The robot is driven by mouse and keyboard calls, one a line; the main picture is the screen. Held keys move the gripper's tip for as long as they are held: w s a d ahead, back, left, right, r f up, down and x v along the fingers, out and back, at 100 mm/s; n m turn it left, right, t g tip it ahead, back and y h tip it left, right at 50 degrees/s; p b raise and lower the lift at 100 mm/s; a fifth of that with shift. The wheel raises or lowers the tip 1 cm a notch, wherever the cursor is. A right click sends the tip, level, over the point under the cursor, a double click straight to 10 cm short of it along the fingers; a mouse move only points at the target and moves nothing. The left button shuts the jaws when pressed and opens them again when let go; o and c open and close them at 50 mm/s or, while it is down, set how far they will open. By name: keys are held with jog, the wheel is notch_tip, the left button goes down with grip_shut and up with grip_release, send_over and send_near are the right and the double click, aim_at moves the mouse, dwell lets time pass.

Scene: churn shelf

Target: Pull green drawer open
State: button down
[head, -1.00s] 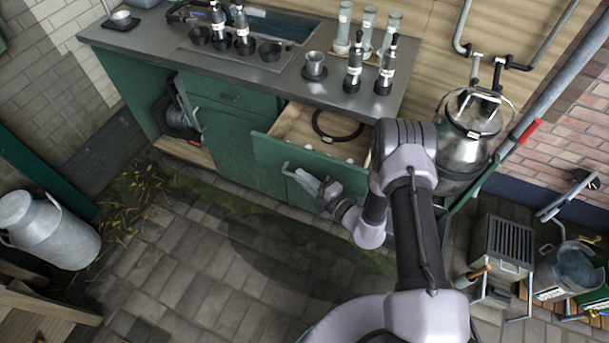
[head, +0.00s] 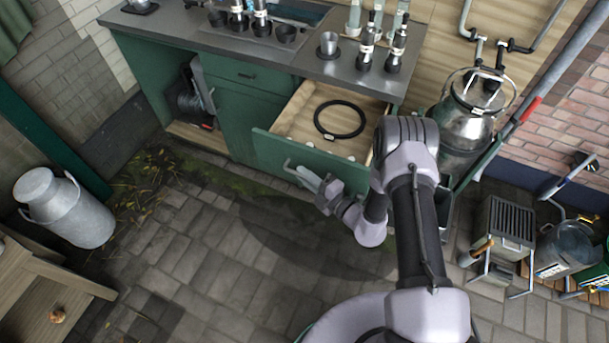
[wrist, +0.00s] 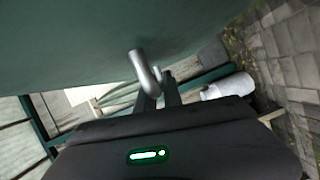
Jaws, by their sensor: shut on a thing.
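The green drawer (head: 312,165) is pulled out from under the grey worktop, and its inside shows. A black ring (head: 339,119) and several small pale round things lie in it. My gripper (head: 303,176) is at the drawer's front, shut on the silver bar handle (head: 291,167). In the wrist view the handle (wrist: 145,72) sticks out from the green front, and the dark fingers of my gripper (wrist: 158,88) are at it. The exact contact between fingers and bar is partly hidden.
A metal churn (head: 466,110) stands right of the cabinet. Another churn (head: 65,208) stands at left, near a wooden bench (head: 50,290). Cups and dark bottles stand on the worktop (head: 250,60). A grey slatted box (head: 505,228) is at right. The paved floor (head: 200,260) before the drawer is clear.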

jog(key=c, duration=1.5)
grip_release()
jog(key=shift+d, duration=0.1)
jog(key=p+v, duration=0.4)
jog(key=v, duration=1.3)
jog(key=shift+s+d, duration=0.1)
jog(key=shift+s, duration=0.05)
